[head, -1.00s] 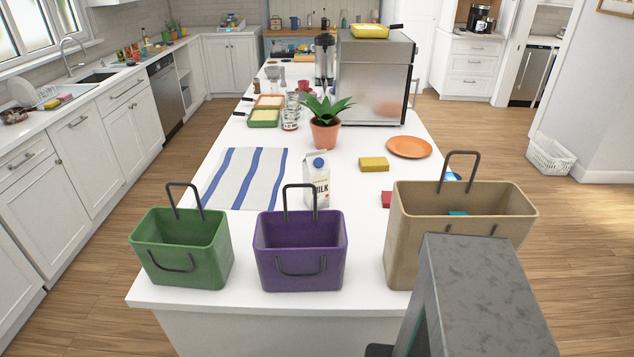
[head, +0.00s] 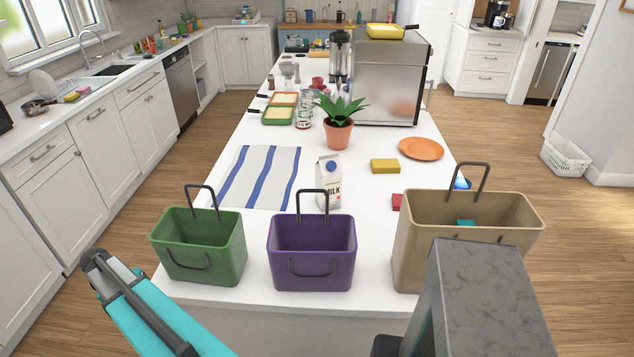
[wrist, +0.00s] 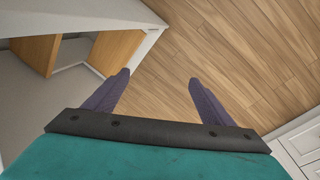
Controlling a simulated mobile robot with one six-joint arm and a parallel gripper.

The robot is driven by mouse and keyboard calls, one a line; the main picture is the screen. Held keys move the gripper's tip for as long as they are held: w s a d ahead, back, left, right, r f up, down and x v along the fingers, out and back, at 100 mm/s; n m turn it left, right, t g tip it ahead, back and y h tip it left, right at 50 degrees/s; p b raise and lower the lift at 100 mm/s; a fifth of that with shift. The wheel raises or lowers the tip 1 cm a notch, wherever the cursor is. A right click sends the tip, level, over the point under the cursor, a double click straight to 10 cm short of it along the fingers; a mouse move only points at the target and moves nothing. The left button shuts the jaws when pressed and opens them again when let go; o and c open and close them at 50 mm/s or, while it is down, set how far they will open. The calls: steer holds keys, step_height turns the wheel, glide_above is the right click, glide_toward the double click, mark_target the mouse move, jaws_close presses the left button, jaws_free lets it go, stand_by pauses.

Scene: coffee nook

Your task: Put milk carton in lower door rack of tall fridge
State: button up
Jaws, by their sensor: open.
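The milk carton (head: 328,182), white with a blue cap, stands upright on the white island counter (head: 220,225), just behind the purple basket. The basket's raised handle crosses in front of it. My gripper (wrist: 158,82) shows in the wrist view with its two dark fingers apart and nothing between them. It points down toward the wood floor beside a white cabinet edge, away from the carton.
A green basket (head: 203,250), a purple basket (head: 312,262) and a tan basket (head: 425,262) line the counter's near edge. A potted plant (head: 339,130), yellow sponge (head: 385,166) and orange plate (head: 421,149) lie beyond. Open floor runs along the left.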

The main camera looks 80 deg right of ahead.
steer(key=s+d+r+m+h+p, duration=0.25)
steer(key=d+r+m, duration=0.45)
steer(key=d+r, duration=1.9)
steer(key=m+g+b, duration=0.6)
steer(key=m, duration=0.6)
glide_toward(319, 170)
steer(key=f, duration=0.1)
steer(key=shift+f+h, duration=0.1)
steer(key=shift+h, duration=0.15)
steer(key=shift+s, duration=0.15)
steer(key=shift+p+x, duration=1)
steer(key=shift+x, duration=3.25)
